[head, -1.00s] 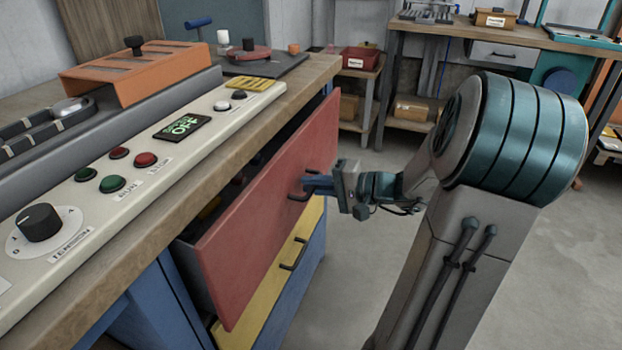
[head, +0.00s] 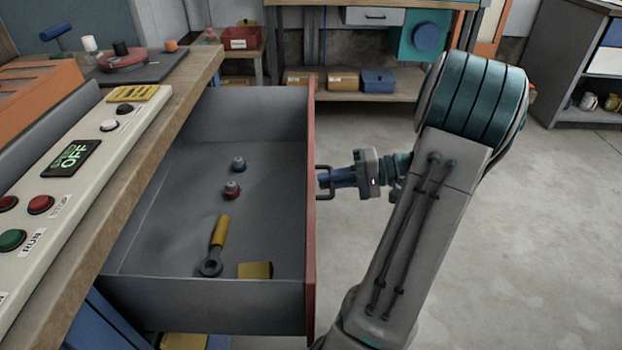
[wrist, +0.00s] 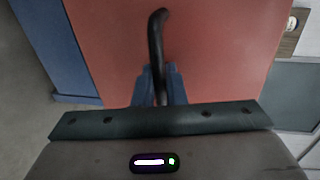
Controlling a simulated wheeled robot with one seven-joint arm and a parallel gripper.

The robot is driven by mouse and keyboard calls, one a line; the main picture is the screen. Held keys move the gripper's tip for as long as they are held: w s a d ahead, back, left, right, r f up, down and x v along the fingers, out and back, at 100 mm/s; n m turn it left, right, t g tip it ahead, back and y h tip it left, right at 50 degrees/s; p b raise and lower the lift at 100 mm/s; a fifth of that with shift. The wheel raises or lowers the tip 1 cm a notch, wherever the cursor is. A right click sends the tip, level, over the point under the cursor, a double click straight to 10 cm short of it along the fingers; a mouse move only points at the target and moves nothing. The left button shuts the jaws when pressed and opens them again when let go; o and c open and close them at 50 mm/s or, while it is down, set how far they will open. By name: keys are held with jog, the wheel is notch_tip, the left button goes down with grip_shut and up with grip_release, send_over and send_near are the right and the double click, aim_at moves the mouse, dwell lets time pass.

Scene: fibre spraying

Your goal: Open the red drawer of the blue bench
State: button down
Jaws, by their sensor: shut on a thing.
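The red drawer (head: 310,215) of the blue bench (head: 110,322) stands well open, with its grey inside showing in the head view. Its red front fills much of the wrist view (wrist: 215,55). My gripper (head: 325,180) is at the outer side of the drawer front, shut on the dark drawer handle (wrist: 156,40). In the wrist view the blue fingers (wrist: 158,85) stand on either side of the handle bar. In the drawer lie a yellow-handled wrench (head: 218,235), a red-and-grey knob (head: 232,189), a grey-blue knob (head: 238,163) and a yellow block (head: 255,270).
The wooden bench top (head: 160,135) bears a control panel (head: 75,165) with buttons and an OFF display. A shelf at the back holds boxes, among them a blue one (head: 378,81). The floor (head: 540,240) at the right is clear.

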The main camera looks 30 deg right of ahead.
jog(key=shift+v, duration=0.9)
jog(key=shift+w+f, duration=0.1)
jog(key=shift+f, duration=0.05)
jog(key=c, duration=1.6)
grip_release()
jog(key=p+v, duration=0.3)
jog(key=v, duration=1)
jog(key=shift+d+p, duration=0.25)
jog(key=shift+p, duration=0.05)
jog(key=shift+a, duration=0.1)
